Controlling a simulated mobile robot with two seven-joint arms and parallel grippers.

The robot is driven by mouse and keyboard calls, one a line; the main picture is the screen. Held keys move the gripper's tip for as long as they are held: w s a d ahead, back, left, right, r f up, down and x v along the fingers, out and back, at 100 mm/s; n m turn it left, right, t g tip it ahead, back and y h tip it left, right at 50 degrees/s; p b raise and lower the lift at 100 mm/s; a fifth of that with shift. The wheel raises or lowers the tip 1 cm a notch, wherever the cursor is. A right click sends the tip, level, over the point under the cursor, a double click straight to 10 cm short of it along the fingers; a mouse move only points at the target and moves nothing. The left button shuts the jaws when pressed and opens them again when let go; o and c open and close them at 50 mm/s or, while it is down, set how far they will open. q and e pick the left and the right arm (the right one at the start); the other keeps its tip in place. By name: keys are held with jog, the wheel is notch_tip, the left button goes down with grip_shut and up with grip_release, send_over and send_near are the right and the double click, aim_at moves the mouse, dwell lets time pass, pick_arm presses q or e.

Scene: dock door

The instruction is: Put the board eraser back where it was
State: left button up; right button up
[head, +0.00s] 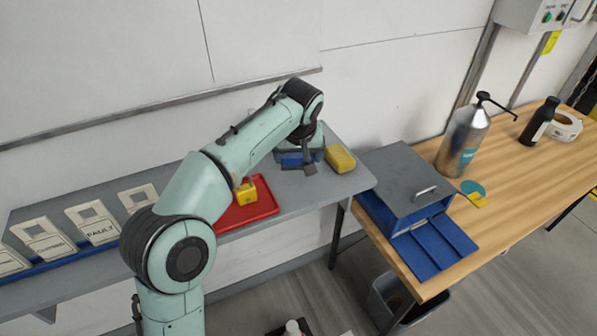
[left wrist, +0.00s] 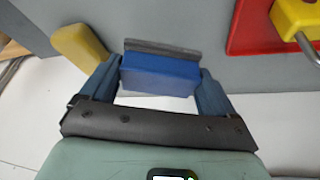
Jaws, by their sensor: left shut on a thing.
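The board eraser (left wrist: 160,75), a blue block with a grey strip along its far side, sits between the two fingers of my left gripper (left wrist: 160,88). The fingers press on its two short ends. In the head view my left gripper (head: 300,160) is over the right end of the grey shelf, with some blue of the eraser showing under it. I cannot tell whether the eraser touches the shelf. My right gripper is not in view.
A yellow block (head: 340,158) lies just right of the gripper. A red tray (head: 262,207) with a yellow padlock (head: 246,195) is to the left on the grey shelf (head: 330,185). A grey-lidded blue box (head: 400,180) and a metal pump bottle (head: 463,140) stand on the wooden bench.

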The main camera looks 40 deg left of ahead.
aim_at(299, 163)
pick_arm(q)
notch_tip(299, 163, down, 4)
jog(key=shift+f+b, duration=0.25)
jog(key=shift+b, duration=0.35)
jog(key=o, duration=0.7)
jog(key=shift+c, duration=0.2)
jog(key=shift+r, duration=0.15)
jog(key=p+v, duration=0.2)
jog(key=v, duration=1)
jog(key=shift+p, duration=0.3)
